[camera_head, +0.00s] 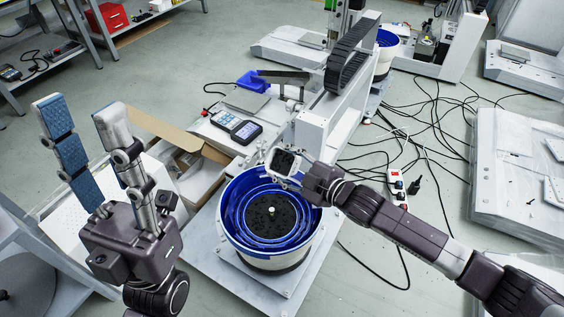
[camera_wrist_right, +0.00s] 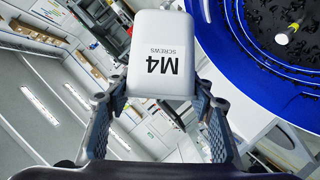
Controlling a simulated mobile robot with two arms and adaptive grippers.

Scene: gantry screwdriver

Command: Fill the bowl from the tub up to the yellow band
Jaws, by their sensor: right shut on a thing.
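The blue vibratory bowl (camera_head: 236,193) stands on a pale base plate, with dark screws (camera_head: 268,226) spread over its floor. A small pale post (camera_head: 271,209) rises at its centre; in the right wrist view a yellow band (camera_wrist_right: 293,27) shows on it, above the dark screws. My right gripper (camera_head: 298,172) is shut on the white tub (camera_head: 283,162), labelled "M4 SCREWS" in the right wrist view (camera_wrist_right: 162,55). It holds the tub at the bowl's far rim, with dark contents visible in its mouth. My left gripper (camera_head: 80,112) is open and empty, left of the bowl.
A gantry (camera_head: 325,110) rises just behind the bowl. A handheld controller (camera_head: 237,126) and blue bin (camera_head: 252,81) lie behind left. An open cardboard box (camera_head: 190,160) lies between my left gripper and the bowl. Cables and a power strip (camera_head: 397,187) lie on the floor right.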

